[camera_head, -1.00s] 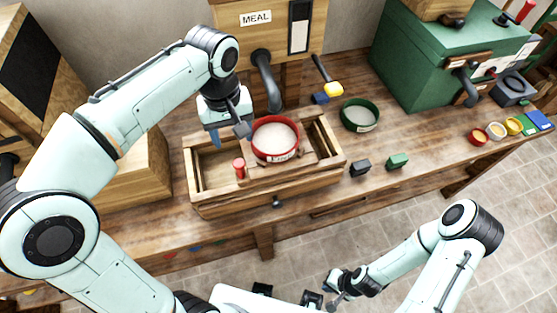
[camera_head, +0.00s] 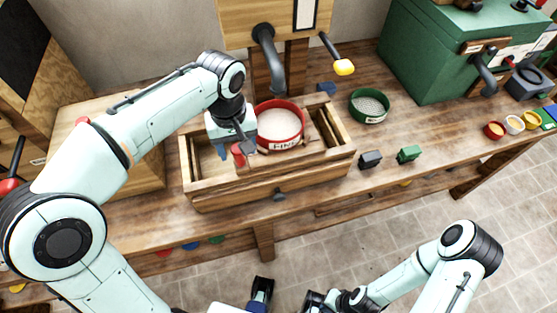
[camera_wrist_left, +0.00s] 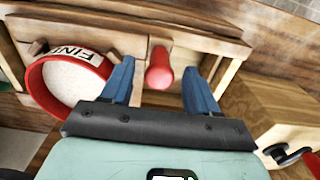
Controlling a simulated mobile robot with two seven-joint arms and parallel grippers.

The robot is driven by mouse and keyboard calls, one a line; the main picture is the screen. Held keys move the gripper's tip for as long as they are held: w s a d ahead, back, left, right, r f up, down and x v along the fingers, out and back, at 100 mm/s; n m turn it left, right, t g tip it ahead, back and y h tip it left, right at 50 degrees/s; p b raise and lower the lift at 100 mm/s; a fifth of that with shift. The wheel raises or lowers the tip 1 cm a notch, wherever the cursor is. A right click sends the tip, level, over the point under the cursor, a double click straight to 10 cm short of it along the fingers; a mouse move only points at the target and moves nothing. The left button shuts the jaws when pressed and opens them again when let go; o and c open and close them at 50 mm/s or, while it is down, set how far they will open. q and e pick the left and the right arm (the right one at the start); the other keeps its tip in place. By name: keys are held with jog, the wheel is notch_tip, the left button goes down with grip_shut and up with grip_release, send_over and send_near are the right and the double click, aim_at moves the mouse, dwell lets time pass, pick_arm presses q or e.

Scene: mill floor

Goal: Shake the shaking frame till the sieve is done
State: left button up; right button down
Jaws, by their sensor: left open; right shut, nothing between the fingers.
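The wooden shaking frame (camera_head: 200,186) stands on the bench under the spout. A red-rimmed sieve (camera_head: 292,144) with a label that seems to read FINE sits in it, holding pale meal. The frame's red handle (camera_head: 239,153) stands up at its front, left of the sieve. My left gripper (camera_head: 233,152) is open at the handle. In the left wrist view the red handle (camera_wrist_left: 159,70) shows between the two blue fingers, with gaps on both sides, and the sieve (camera_wrist_left: 70,85) is at left. My right gripper (camera_head: 318,300) is shut and empty, low in front of the bench.
A green-rimmed sieve (camera_head: 369,106) stands right of the frame. A dark block (camera_head: 370,159) and a green block (camera_head: 409,154) lie near the front edge. The meal spout (camera_head: 268,58) hangs behind the red sieve. A green machine (camera_head: 433,51) stands at back right.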

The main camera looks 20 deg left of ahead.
pick_arm(q)
jog(key=c, duration=0.9)
jog(key=s+a+b, duration=0.1)
jog(key=s+a, duration=0.6)
jog(key=a, duration=0.5)
jog(key=shift+s+a+b, duration=0.2)
jog(key=shift+s+b, duration=0.05)
jog(key=shift+b, duration=0.05)
jog(key=shift+d, duration=0.1)
jog(key=w+d+p, duration=0.2)
jog(key=w+d, duration=0.3)
jog(key=d, duration=0.3)
jog(key=shift+p, duration=0.4)
